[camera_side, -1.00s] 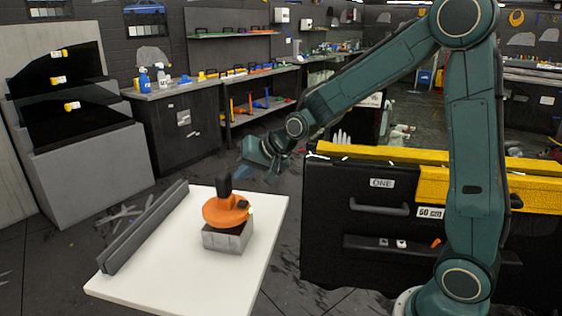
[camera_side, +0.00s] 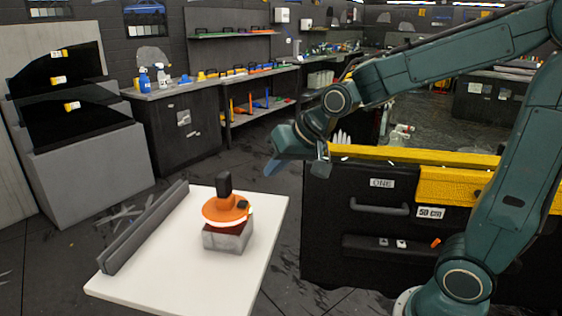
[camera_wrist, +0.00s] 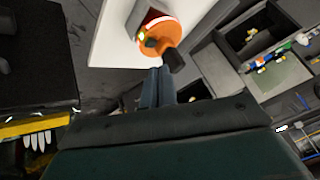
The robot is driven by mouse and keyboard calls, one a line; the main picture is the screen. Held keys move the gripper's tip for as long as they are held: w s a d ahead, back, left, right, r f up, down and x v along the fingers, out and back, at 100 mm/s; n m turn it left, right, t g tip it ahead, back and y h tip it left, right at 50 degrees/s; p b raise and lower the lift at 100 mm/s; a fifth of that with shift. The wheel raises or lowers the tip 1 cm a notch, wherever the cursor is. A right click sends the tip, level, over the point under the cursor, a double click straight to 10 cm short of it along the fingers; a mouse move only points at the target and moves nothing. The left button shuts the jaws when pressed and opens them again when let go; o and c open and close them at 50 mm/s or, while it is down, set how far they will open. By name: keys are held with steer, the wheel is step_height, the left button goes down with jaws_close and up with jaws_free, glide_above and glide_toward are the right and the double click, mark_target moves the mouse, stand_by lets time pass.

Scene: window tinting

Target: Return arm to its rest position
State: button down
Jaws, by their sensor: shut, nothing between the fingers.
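My gripper (camera_side: 281,163) is in the air to the right of the white table in the side view, above the floor and near the black cabinet. It is shut and empty. Its fingers show side by side in the wrist view (camera_wrist: 158,72). An orange round tool with a black upright handle (camera_side: 226,208) sits on a grey block (camera_side: 228,238) on the white table (camera_side: 180,283). The orange tool also shows in the wrist view (camera_wrist: 157,37), beyond my fingertips. My gripper is apart from it.
A dark grey bar (camera_side: 146,228) lies along the table's left edge. A black cabinet (camera_side: 333,240) with a yellow top edge (camera_side: 450,185) stands to the right, close to my arm. A workbench with bottles and tools (camera_side: 183,95) runs along the back wall. The floor between is mostly clear.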

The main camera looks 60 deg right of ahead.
steer(key=s+r+n+g, duration=0.1)
steer(key=s+n, duration=0.3)
steer(key=s, duration=1.6)
steer(key=shift+a+r+n+g+h, duration=0.15)
steer(key=shift+a+n+g+h, duration=0.2)
steer(key=shift+g, duration=0.25)
